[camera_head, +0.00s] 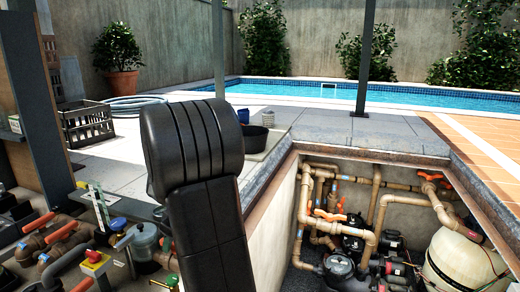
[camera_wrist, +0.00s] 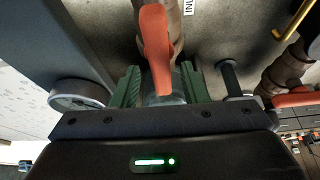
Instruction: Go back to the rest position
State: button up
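In the wrist view my gripper (camera_wrist: 163,84) has its two green ribbed fingers spread apart. An orange valve lever (camera_wrist: 155,45) and a grey fitting lie in the gap between them, on a tan pipe (camera_wrist: 176,28). I see no clear grip on the lever; contact with the fitting is hard to judge. In the head view my black arm fills the middle and my gripper is not visible. Orange-handled valves (camera_head: 62,231) on pipes stand at the lower left.
A pit (camera_head: 290,185) with tan pipes, pumps and a cream tank (camera_head: 462,264) opens at the right. A dark post (camera_head: 30,110) stands at the left. A crate (camera_head: 88,125), coiled hose (camera_head: 140,104) and black tub (camera_head: 254,138) are on the paving. The pool (camera_head: 300,91) lies behind.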

jog(key=shift+s+r, duration=0.1)
jog(key=shift+r, duration=0.1)
jog(key=shift+f+m, duration=0.1)
jog(key=shift+m, duration=0.2)
